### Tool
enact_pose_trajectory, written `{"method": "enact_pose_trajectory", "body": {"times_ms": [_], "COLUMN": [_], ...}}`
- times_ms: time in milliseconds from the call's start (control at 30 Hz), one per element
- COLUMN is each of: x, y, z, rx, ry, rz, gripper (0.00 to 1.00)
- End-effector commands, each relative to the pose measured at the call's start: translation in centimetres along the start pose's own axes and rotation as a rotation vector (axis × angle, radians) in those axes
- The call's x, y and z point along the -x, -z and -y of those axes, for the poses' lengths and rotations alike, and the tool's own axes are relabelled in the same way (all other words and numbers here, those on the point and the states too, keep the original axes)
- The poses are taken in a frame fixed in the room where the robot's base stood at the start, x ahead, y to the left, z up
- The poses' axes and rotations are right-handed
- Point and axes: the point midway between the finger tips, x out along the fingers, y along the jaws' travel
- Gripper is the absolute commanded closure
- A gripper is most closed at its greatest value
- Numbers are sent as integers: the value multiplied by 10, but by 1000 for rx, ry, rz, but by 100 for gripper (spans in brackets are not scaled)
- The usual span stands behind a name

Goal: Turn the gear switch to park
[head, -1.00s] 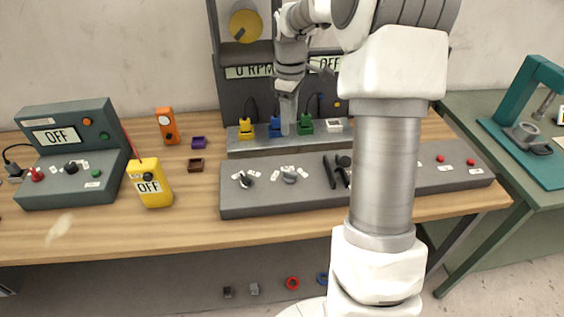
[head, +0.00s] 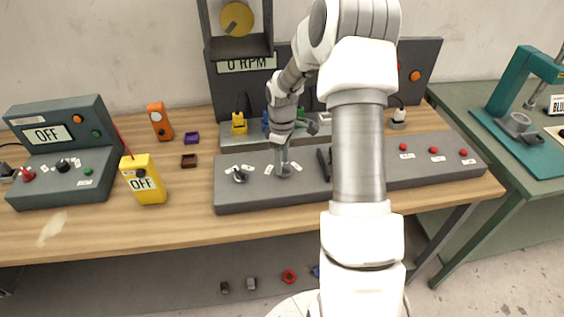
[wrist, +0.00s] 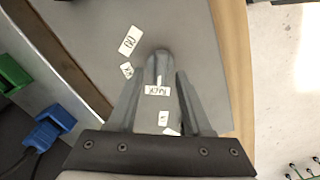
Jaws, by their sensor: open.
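The gear switch appears to be the grey knob (head: 284,171) on the front control panel, with small white labels around it. In the wrist view the grey knob (wrist: 159,66) has a rounded end and lies between the tips of my gripper (wrist: 155,85). My gripper is open, with one finger on each side of the knob. Contact cannot be told. A label (wrist: 158,90) between the fingers is too blurred to read surely. In the head view my gripper (head: 283,165) points down at the knob and partly hides it.
Another knob (head: 240,174) sits to the left on the same panel (head: 265,198). Dark levers (head: 324,163) stand close to the right, partly behind my arm. Several red buttons (head: 434,150) are farther right. Coloured plugs (head: 239,123) line the rail behind. A yellow box (head: 146,180) stands left.

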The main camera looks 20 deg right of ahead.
Motion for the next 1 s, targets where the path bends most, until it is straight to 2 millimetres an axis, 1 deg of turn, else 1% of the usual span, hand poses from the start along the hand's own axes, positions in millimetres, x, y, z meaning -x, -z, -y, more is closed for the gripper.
{"method": "enact_pose_trajectory", "body": {"times_ms": [100,367,467,600,633,667,1000], "x": [-6,-7,-6,-6,-6,-6,-6], "y": [0,0,0,0,0,0,0], "z": [0,0,0,0,0,0,0], "rx": [0,0,0,0,0,0,-6], "ry": [-1,-1,-1,-1,-1,-1,-1], "rz": [0,0,0,0,0,0,0], "gripper": [50,50,66,91,97,100,100]}}
